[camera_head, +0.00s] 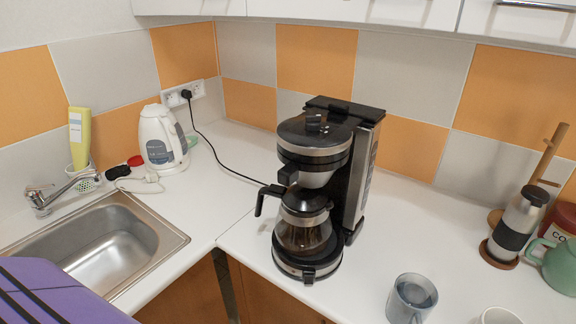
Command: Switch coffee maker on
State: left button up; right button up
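The black and silver coffee maker (360,180) stands upright on the white counter in the corner area, near the middle of the camera_head view. Its glass carafe (304,232) sits on the round base under the brew head, with the handle pointing left. A small black part (308,274) sticks out at the front of the base; I cannot tell whether it is the switch. No lit lamp shows on the machine. A black cord runs from behind it to the wall socket (184,93). Neither of my grippers is in view.
A sink (95,245) with a tap (45,200) and a white kettle (160,140) are at the left. A glass (411,298), a white cup (500,316), a grinder (515,225) and a green teapot (560,265) stand at the right.

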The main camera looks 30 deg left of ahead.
aim_at(308, 278)
jog(key=j+u, duration=0.35)
jog(key=j, duration=0.15)
jog(key=l+u, duration=0.35)
jog(key=l, duration=0.15)
jog(key=k, duration=0.05)
